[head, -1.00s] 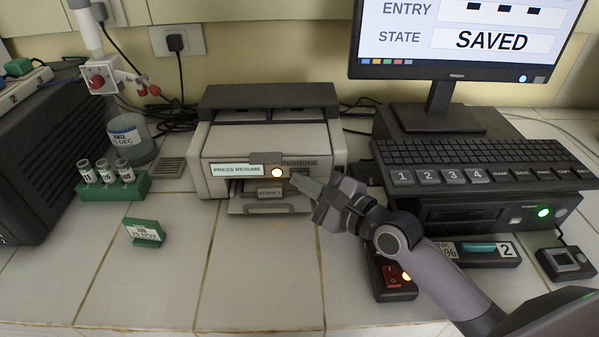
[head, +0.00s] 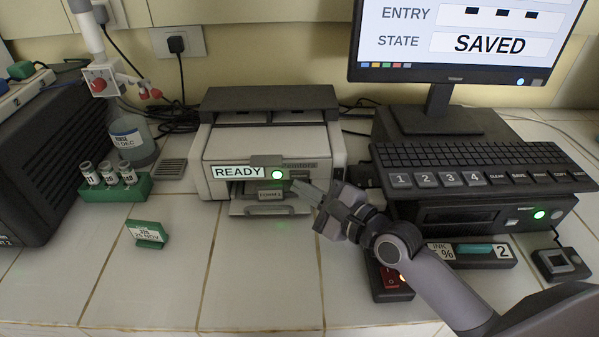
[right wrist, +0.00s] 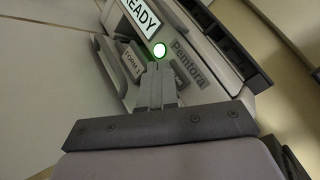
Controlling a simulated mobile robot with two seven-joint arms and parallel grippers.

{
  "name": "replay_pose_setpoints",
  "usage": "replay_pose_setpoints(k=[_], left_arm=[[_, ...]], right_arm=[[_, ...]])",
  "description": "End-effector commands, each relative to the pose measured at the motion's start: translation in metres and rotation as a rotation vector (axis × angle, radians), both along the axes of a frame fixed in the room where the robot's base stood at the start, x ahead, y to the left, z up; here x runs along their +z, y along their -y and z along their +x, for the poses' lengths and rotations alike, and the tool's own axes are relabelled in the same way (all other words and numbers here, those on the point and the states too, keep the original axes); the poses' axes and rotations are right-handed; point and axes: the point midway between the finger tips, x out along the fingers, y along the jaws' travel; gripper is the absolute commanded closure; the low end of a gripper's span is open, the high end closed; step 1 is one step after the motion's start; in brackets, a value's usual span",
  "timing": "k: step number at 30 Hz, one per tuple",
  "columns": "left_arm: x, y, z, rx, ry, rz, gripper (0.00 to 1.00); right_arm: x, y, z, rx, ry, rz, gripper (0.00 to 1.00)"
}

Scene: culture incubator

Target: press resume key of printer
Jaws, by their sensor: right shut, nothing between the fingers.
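The printer (head: 320,150) stands at the back middle of the bench, a pale box with a dark lid. Its front display (head: 237,172) reads "READY", and the round lamp or key (head: 277,174) beside it glows green. My right gripper (head: 305,187) is shut and empty, its tips just right of and below the green light, apparently a little apart from it. In the right wrist view, the shut fingers (right wrist: 157,85) point at the printer front, with the green light (right wrist: 158,50) just beyond the tips. My left gripper is not in view.
The keyboard (head: 480,160) and monitor (head: 460,40) stand right of the printer. A green vial rack (head: 125,187) and a green label stand (head: 147,234) are at left. The tiles before the printer are clear.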

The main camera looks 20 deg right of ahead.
Motion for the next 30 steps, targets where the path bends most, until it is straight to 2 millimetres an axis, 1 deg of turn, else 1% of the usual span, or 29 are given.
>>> replay_pose_setpoints(k=[4, 7, 13, 18, 21, 30], left_arm=[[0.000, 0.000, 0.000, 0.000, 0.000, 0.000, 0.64], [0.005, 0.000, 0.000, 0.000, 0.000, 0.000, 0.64], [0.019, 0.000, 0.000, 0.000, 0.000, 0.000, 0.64], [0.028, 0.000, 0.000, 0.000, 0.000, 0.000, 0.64], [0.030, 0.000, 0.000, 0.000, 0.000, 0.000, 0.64], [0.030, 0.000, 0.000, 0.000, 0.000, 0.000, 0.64]], right_arm=[[0.000, 0.000, 0.000, 0.000, 0.000, 0.001, 1.00], [0.001, -0.002, -0.005, 0.001, -0.002, 0.000, 1.00], [0.002, -0.007, -0.025, 0.001, -0.004, 0.001, 1.00], [0.001, -0.012, -0.040, 0.002, -0.003, 0.001, 1.00], [0.001, -0.013, -0.046, 0.001, -0.002, 0.001, 1.00], [0.000, -0.014, -0.048, 0.000, 0.000, 0.000, 1.00]])
